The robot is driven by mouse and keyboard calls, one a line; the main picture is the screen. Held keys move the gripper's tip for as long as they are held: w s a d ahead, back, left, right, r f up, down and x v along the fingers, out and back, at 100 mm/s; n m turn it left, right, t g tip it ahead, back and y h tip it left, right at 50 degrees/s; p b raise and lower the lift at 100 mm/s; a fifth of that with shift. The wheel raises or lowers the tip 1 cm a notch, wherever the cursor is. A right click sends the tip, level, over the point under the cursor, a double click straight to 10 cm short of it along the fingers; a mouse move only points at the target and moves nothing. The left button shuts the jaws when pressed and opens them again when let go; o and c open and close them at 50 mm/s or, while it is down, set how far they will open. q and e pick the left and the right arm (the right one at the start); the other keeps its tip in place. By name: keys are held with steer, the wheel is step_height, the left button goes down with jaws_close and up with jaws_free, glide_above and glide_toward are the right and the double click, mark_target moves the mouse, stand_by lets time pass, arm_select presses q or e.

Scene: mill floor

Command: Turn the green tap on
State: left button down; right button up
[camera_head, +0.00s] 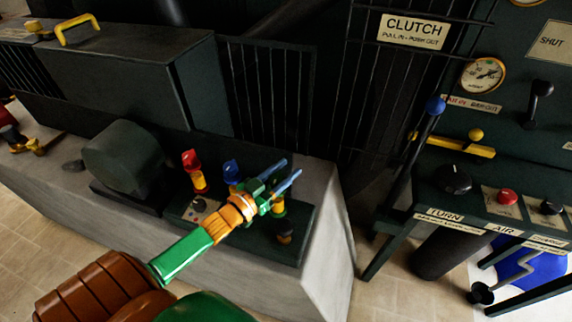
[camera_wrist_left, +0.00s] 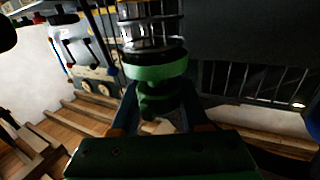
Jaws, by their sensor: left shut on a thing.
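The green tap (camera_wrist_left: 158,72) fills the upper middle of the left wrist view, with its green grip between my two fingers. In the head view my left gripper (camera_head: 284,174) reaches over the right end of the row of taps, its blue fingers shut on the green tap. The gripper largely hides the tap there; a yellow body (camera_head: 278,208) shows below it. The left gripper (camera_wrist_left: 160,122) also shows in the wrist view. My right gripper is not in view.
A red tap (camera_head: 192,160) and a blue tap (camera_head: 231,170) stand close to the left of my gripper. A dark rounded housing (camera_head: 125,160) is further left. A lever with a blue knob (camera_head: 435,105) and a control panel (camera_head: 520,90) stand right, beyond a gap.

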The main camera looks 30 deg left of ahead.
mark_target(271, 183)
arm_select(q)
steer(key=shift+a+y, duration=0.1)
steer(key=shift+y, duration=0.3)
steer(key=shift+c, duration=2)
jaws_free()
steer(key=s, duration=0.4)
steer(key=s+a, duration=0.1)
steer(key=s, duration=0.2)
